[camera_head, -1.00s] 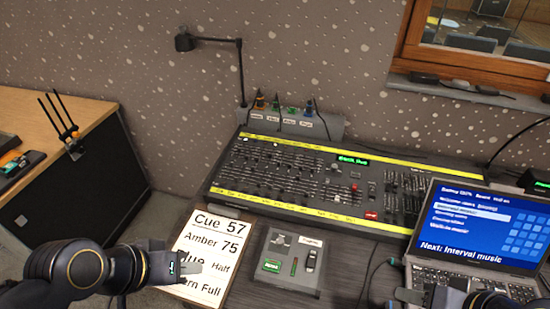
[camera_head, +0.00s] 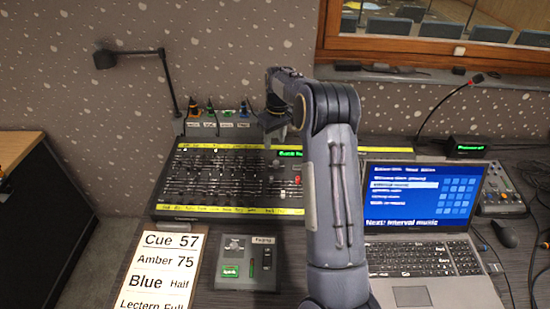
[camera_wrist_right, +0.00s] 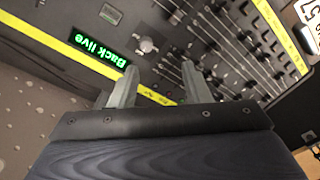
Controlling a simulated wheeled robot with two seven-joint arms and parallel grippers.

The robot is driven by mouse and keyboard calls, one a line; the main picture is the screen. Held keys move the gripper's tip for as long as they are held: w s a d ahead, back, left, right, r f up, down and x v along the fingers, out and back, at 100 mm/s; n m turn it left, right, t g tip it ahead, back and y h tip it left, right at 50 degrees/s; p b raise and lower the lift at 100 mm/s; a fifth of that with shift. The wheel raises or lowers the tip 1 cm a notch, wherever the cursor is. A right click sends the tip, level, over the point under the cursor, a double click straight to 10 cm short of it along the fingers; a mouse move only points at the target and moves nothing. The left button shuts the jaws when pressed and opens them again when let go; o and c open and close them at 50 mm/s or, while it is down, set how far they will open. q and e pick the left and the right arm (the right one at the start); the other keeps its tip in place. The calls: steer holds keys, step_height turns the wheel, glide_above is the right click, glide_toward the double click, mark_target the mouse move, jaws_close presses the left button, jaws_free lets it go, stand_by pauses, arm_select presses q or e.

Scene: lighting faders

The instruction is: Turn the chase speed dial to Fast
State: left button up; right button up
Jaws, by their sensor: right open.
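The lighting console (camera_head: 160,195) lies on the desk, with rows of faders and yellow label strips. In the right wrist view a pale round knob (camera_wrist_right: 147,45), which looks like the chase speed dial, sits beside the green "Back live" display (camera_wrist_right: 97,42). Its pointer setting is too small to read. My right gripper (camera_head: 274,132) is over the back of the console in the head view. Its two fingers are apart and empty in the right wrist view (camera_wrist_right: 159,70), with the knob just beyond the gap between the tips. My left gripper is out of view.
A laptop (camera_head: 420,205) stands right of my right arm. A small switch box (camera_head: 250,275) and a cue sheet (camera_head: 160,262) lie in front of the console. Plugs with cables (camera_head: 210,108) stand behind it. A lamp (camera_head: 105,58) and a microphone (camera_head: 476,79) rise nearby.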

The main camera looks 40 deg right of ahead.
glide_above(276, 162)
steer(key=shift+n+g, duration=0.3)
step_height(276, 162, down, 4)
steer(key=shift+f, duration=0.1)
step_height(276, 162, down, 8)
steer(key=shift+r+p, duration=0.15)
steer(key=shift+p, duration=0.65)
steer(key=shift+c, duration=0.2)
jaws_close()
